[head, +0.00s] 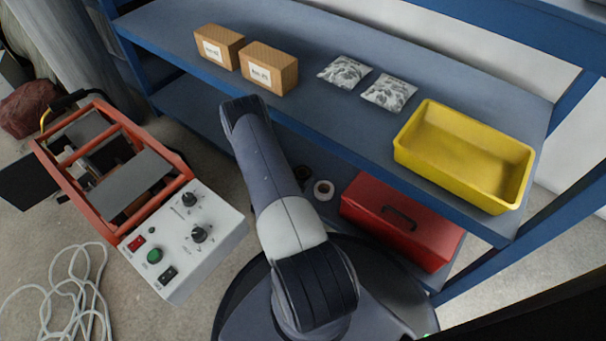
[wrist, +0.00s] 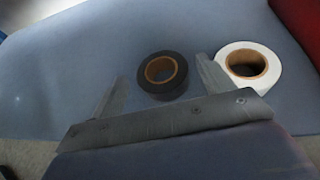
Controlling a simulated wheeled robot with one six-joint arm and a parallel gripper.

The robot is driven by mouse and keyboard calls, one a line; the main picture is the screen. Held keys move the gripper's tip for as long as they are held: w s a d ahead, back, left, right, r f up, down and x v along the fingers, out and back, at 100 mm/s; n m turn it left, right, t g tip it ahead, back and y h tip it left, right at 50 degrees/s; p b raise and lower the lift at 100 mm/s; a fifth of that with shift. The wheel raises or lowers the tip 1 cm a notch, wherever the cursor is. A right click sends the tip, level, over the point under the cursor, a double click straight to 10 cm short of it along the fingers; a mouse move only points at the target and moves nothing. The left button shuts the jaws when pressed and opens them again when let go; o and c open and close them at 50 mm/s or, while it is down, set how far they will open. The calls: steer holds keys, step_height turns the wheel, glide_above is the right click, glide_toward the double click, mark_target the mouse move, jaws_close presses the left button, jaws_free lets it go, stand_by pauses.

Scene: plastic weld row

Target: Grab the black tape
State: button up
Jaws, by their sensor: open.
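The black tape (wrist: 180,84) is a dark roll with a brown core, lying flat on the blue-grey lower shelf in the wrist view. In the head view the black tape (head: 302,173) shows only in part beside my arm. A white tape roll (wrist: 262,64) lies just to its right, and this white roll (head: 323,190) also shows in the head view. My gripper (wrist: 158,84) is open in the wrist view. Its fingers are spread to either side of the black tape, the right one close to the gap between the rolls. Contact with the tape cannot be told.
A red toolbox (head: 402,218) stands right of the rolls on the lower shelf. The upper shelf (head: 330,112) overhangs and holds two cardboard boxes (head: 243,58), two clear bags (head: 367,83) and a yellow bin (head: 465,155). A red-framed machine (head: 140,200) stands at left. Shelf left of the black tape is clear.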

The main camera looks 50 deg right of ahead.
mark_target(302, 174)
steer(key=d+f+b, duration=0.1)
steer(key=w+d+f+b, duration=0.1)
steer(key=d+f, duration=0.1)
steer(key=shift+d, duration=0.1)
steer(key=shift+w+d, duration=0.1)
steer(key=shift+d, duration=0.3)
steer(key=shift+c, duration=0.5)
steer(key=c, duration=0.7)
